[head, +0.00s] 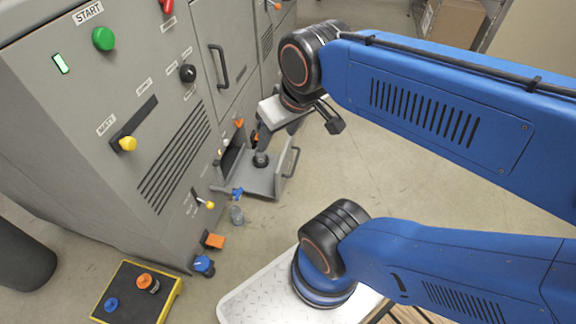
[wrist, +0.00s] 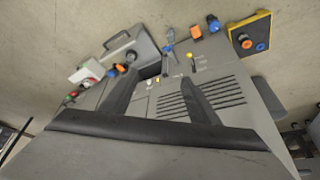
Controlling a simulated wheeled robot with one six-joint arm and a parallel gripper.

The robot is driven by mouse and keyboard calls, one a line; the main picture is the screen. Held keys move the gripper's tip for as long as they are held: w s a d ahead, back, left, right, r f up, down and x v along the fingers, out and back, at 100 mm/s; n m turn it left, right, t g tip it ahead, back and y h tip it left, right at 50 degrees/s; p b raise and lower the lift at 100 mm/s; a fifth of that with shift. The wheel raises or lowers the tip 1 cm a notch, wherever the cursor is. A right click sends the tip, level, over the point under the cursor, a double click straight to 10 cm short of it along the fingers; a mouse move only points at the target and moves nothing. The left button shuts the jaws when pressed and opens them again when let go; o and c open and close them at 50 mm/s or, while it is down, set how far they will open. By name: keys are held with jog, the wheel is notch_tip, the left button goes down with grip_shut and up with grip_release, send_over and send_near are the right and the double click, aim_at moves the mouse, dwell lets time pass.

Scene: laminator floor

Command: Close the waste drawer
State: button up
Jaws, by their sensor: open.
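The waste drawer (head: 262,182) stands pulled out from the grey machine, low near the floor; its front carries a handle (head: 291,163). In the wrist view the drawer (wrist: 146,48) is at the upper left, with its handle (wrist: 117,40) on the outer side. My gripper (head: 264,137) shows over the drawer in the head view, partly hidden by its own grey body. The wrist view shows its two dark fingers spread apart with nothing between them (wrist: 165,82). I cannot tell whether it touches the drawer. A small dark round item (head: 261,159) shows in the drawer area.
The machine (head: 120,120) fills the left, with a green start button (head: 103,39) and yellow-tipped levers. Near the drawer are a small grey cup-like item (head: 237,215) and an orange piece (head: 215,241). A yellow-edged button box (head: 137,293) is at lower left.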

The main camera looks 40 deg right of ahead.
jog(key=shift+w+f, duration=0.2)
jog(key=shift+w, duration=0.1)
jog(key=c, duration=1)
jog(key=w+d+f+m+g+y, duration=0.1)
jog(key=w+f+m, duration=0.1)
jog(key=w, duration=0.1)
jog(key=w+d+f+m+g+y, duration=0.1)
jog(key=w+f+m+g+y, duration=0.1)
jog(key=w+f, duration=0.1)
jog(key=w+d+f+m+g+y, duration=0.1)
jog(key=w+d+f+m+g, duration=0.1)
jog(key=w+f, duration=0.1)
jog(key=shift+w+f+y, duration=0.2)
jog(key=shift+w+y, duration=0.1)
jog(key=shift+w, duration=0.1)
grip_shut()
jog(key=w+d+f+m+t+y, duration=0.4)
jog(key=d+f+m, duration=0.3)
jog(key=d+f, duration=0.35)
jog(key=w+d+f+m+t+y, duration=0.2)
jog(key=w+d+f+m+y, duration=0.4)
jog(key=d+f, duration=0.5)
jog(key=m+t+h, duration=0.4)
jog(key=m+t, duration=0.4)
jog(key=m, duration=0.1)
send_near(286, 151)
jog(key=x, duration=0.6)
jog(key=shift+w+f, duration=0.2)
jog(key=shift+f, duration=0.1)
